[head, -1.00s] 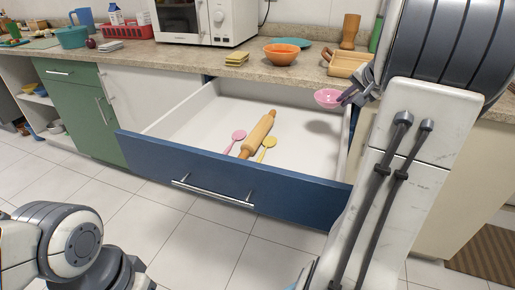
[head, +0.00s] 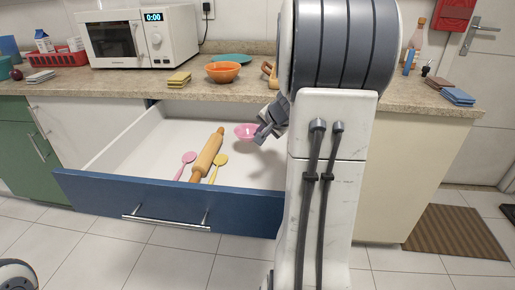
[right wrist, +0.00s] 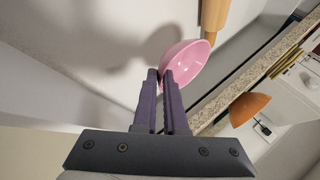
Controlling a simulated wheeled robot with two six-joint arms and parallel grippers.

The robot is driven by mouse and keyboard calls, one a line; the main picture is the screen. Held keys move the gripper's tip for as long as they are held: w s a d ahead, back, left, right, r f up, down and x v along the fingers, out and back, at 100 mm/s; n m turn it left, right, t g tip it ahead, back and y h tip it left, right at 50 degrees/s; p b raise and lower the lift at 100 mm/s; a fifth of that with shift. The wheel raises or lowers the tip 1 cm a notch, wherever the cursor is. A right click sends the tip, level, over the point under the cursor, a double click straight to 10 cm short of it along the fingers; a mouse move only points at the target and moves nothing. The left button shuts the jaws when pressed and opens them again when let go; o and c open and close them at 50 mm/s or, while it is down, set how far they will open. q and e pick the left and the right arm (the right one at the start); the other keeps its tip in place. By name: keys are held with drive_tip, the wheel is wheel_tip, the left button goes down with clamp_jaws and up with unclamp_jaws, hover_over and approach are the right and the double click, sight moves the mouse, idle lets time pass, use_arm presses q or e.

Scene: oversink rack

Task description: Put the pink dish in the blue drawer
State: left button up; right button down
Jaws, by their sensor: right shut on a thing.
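The pink dish (head: 246,132) is a small round bowl. My right gripper (head: 260,136) is shut on its rim. In the right wrist view the two fingers (right wrist: 160,75) pinch the edge of the dish (right wrist: 186,65). The blue drawer (head: 165,207) is pulled open, with a white inside. The dish is over the right rear part of the drawer's inside, behind and right of the rolling pin. Shadows of the gripper and dish fall on the drawer floor. My left gripper is out of view.
In the drawer lie a wooden rolling pin (head: 208,154), a pink spoon (head: 186,162) and a yellow spoon (head: 219,166). The drawer's left rear floor is clear.

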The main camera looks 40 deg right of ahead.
drive_tip(key=shift+w+a+f, duration=0.15)
drive_tip(key=shift+w+f, duration=0.1)
drive_tip(key=shift+f+b, duration=1.25)
drive_tip(key=shift+f, duration=0.65)
drive_tip(key=shift+f, duration=0.15)
drive_tip(key=c, duration=1.3)
unclamp_jaws()
drive_tip(key=shift+o, duration=0.2)
